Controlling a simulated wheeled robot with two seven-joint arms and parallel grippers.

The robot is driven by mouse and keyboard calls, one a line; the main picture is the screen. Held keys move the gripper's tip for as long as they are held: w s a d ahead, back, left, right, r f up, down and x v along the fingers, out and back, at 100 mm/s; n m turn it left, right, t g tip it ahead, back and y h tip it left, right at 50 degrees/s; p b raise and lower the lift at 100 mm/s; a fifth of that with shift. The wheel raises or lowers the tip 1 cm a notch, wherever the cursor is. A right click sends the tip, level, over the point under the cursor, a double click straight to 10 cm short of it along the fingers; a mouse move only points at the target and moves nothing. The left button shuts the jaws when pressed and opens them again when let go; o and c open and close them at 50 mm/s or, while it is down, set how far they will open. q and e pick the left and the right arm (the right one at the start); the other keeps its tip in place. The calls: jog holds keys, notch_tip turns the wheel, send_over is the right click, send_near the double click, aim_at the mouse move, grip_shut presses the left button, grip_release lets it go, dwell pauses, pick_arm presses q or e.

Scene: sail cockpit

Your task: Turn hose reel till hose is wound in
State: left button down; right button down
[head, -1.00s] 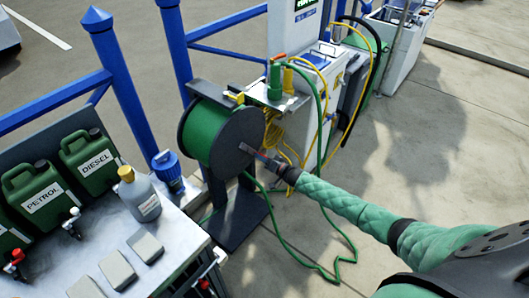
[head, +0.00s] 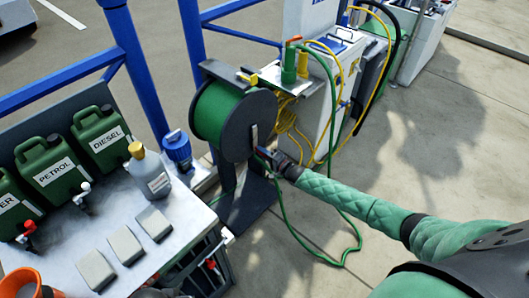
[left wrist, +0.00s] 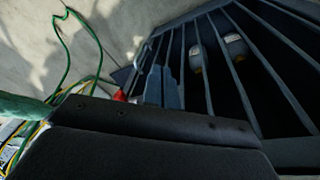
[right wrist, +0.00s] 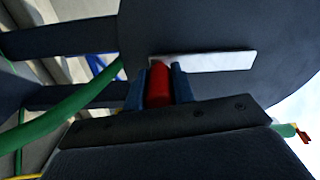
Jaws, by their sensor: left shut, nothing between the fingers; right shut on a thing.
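The hose reel (head: 218,112) carries wound green hose between dark round flanges. A pale crank arm (right wrist: 215,61) lies across its near flange in the right wrist view. My right gripper (head: 266,155) is at the lower part of that flange. Its blue fingers (right wrist: 160,85) are shut on the red crank handle (right wrist: 159,82). Loose green hose (head: 318,262) runs from below the reel in a loop over the ground and up towards the green fitting (head: 290,64). My left gripper (left wrist: 161,87) is shut and empty, by a dark slatted crate (left wrist: 205,85).
A worktop (head: 62,262) at left holds green cans (head: 55,170), a grey bottle (head: 150,170) and pale blocks (head: 125,245). Blue railings (head: 135,75) stand behind. A white pedestal (head: 318,100) with yellow hose stands right of the reel. The ground at right is open.

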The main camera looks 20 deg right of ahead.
pick_arm(q)
jog(key=shift+a, duration=0.1)
pick_arm(e)
jog(key=shift+f, duration=0.1)
jog(key=c, duration=1.2)
grip_release()
jog(key=shift+o, duration=0.2)
pick_arm(q)
jog(key=shift+w+d+f+t+h+b, duration=0.15)
jog(key=shift+w+d+f+b, duration=0.15)
jog(key=shift+d+f, duration=0.25)
jog(key=shift+w+d+f+t+h+b, duration=0.15)
jog(key=shift+d+f+b, duration=0.3)
jog(key=shift+f, duration=0.15)
pick_arm(e)
jog(key=v, duration=0.7)
jog(key=shift+s+d, duration=0.15)
jog(key=shift+s, duration=0.2)
